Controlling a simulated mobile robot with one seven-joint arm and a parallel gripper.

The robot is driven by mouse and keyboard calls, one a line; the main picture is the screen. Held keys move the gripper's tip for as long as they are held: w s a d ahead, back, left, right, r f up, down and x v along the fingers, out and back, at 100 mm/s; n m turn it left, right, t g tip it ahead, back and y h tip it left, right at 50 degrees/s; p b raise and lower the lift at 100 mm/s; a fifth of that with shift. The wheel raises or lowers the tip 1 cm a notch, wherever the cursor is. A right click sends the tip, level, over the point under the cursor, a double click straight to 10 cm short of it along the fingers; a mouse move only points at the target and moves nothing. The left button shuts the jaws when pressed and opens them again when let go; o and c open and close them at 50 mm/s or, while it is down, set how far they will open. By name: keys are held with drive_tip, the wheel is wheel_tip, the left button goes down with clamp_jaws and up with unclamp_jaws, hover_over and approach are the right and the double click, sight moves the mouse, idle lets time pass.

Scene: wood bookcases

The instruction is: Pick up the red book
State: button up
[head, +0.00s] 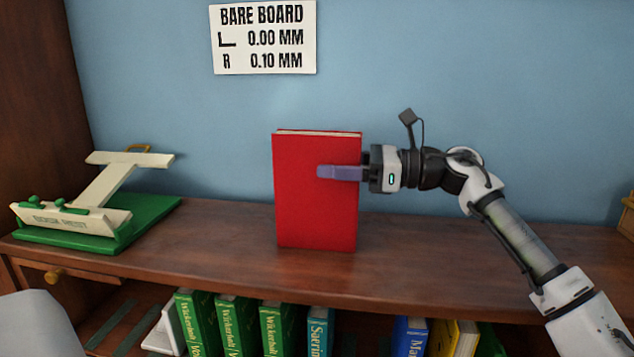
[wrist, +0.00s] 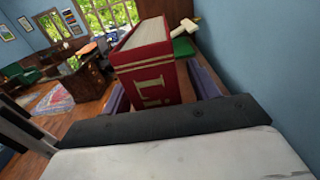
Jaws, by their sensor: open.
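The red book (head: 302,205) stands upright on the wooden shelf top (head: 215,262) in the head view, its broad red cover facing me. My gripper (head: 340,172) comes in from the right at the upper part of the book. One purple finger lies in front of the cover; the other is hidden behind the book. In the wrist view the red book (wrist: 150,75) stands between the two purple fingers of my open gripper (wrist: 165,95), its lettered spine toward the wrist. I cannot tell whether the fingers touch the covers.
A cream and green book rest (head: 95,220) stands at the left on the same top. Several books (head: 240,325) stand on the shelf below. A blue wall (head: 420,60) with a white sign (head: 263,38) is behind. The top beside the book is clear.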

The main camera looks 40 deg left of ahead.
drive_tip(key=shift+s+a, duration=0.3)
drive_tip(key=shift+a, duration=0.2)
clamp_jaws()
idle(1.1)
